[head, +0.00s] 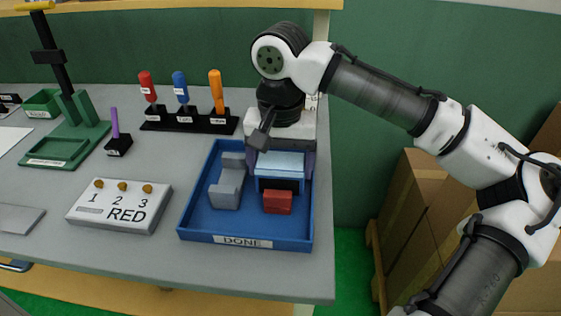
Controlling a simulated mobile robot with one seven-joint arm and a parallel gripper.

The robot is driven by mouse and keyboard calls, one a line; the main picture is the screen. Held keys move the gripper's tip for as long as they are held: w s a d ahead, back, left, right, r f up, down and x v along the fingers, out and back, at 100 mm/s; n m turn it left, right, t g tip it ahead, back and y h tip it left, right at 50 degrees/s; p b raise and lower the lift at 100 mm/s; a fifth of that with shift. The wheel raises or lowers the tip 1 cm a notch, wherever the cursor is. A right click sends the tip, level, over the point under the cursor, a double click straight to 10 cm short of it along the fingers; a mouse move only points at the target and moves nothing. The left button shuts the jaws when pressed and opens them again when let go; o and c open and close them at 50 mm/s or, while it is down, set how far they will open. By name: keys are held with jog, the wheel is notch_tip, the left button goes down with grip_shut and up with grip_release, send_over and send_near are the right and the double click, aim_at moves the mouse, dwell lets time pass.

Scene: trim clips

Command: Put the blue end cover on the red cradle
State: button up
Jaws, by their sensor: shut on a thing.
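A light blue piece, which looks like the blue end cover (280,161), is between the fingers of my gripper (281,168) in the head view. The gripper is shut on it, with one finger at each side. A dark hollow or face shows under its front edge. A red block, which looks like the red cradle (278,203), lies in the blue tray just in front of and below the cover. I cannot tell whether the cover touches the red block or the tray floor. The back of the cover is hidden by my gripper.
The blue tray (244,242) is labelled DONE and also holds a grey bracket (227,185) left of the cover. A box marked RED (120,206) stands left of the tray. A tool rack (190,121) stands behind. Cardboard boxes (412,195) are right of the table.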

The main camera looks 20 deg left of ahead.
aim_at(280, 160)
jog(key=o, duration=1.1)
jog(key=shift+f, duration=0.1)
jog(key=shift+c, duration=0.2)
notch_tip(280, 160, up, 12)
jog(key=shift+r, duration=0.2)
